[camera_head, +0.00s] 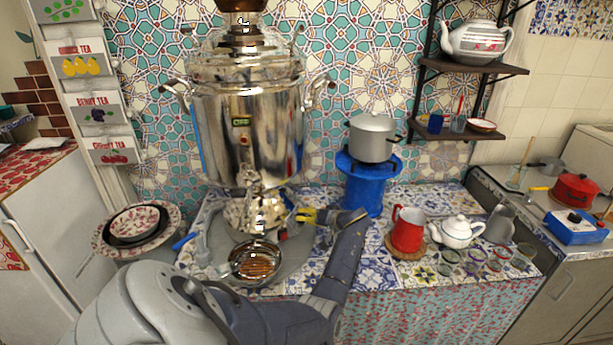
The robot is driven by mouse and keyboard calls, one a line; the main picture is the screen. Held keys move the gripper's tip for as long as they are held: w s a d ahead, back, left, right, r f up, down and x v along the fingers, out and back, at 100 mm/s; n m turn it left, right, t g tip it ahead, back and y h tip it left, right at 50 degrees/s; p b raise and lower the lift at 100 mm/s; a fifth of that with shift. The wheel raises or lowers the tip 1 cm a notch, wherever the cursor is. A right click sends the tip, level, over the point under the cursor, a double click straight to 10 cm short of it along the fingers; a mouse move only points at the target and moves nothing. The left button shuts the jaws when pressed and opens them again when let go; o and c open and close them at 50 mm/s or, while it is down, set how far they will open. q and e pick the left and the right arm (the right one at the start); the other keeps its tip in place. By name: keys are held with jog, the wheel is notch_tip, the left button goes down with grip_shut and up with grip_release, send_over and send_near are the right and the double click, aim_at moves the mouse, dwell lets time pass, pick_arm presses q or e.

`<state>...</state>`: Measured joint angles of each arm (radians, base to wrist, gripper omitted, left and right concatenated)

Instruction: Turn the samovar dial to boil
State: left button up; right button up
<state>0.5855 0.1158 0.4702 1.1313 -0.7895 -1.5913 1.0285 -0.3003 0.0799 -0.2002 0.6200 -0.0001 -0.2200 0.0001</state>
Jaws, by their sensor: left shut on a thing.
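The large polished metal samovar (245,130) stands upright on the tiled counter at centre left. A small green display shows on its front. My left gripper (297,218), with yellow on its fingers, is at the right side of the samovar's narrow base. It is shut on what seems to be the samovar dial, which is mostly hidden by the fingers. The dial's marks and setting are too small to read. My left arm reaches up to it from the bottom of the view.
A pan with brown contents (256,262) sits before the samovar. To the right are a blue stand (363,190) bearing a grey pot (373,138), a red jug (408,230), a white teapot (457,231) and several glasses. Stacked bowls (137,228) stand at left.

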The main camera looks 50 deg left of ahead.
pick_arm(q)
jog(key=m+h, duration=0.1)
jog(key=m, duration=0.2)
jog(key=m+t, duration=0.1)
jog(key=m, duration=0.2)
jog(key=shift+m+t+h, duration=0.3)
jog(key=shift+m+h, duration=0.1)
jog(key=m+h, duration=0.1)
jog(key=m, duration=0.2)
jog(key=m+h, duration=0.1)
jog(key=m, duration=0.2)
jog(key=shift+r, duration=0.1)
jog(key=m+h, duration=0.1)
jog(key=m, duration=0.2)
jog(key=m+h, duration=0.1)
jog(key=m, duration=0.1)
jog(key=shift+a+m, duration=0.1)
jog(key=shift+m, duration=0.3)
jog(key=m+g+h, duration=0.1)
jog(key=m+g, duration=0.1)
jog(key=m, duration=0.3)
jog(key=shift+r, duration=0.1)
jog(key=shift+m+g, duration=0.3)
jog(key=o, duration=1.3)
jog(key=shift+r, duration=0.1)
jog(key=v, duration=1.1)
jog(key=shift+w+r, duration=0.1)
jog(key=shift+r, duration=0.35)
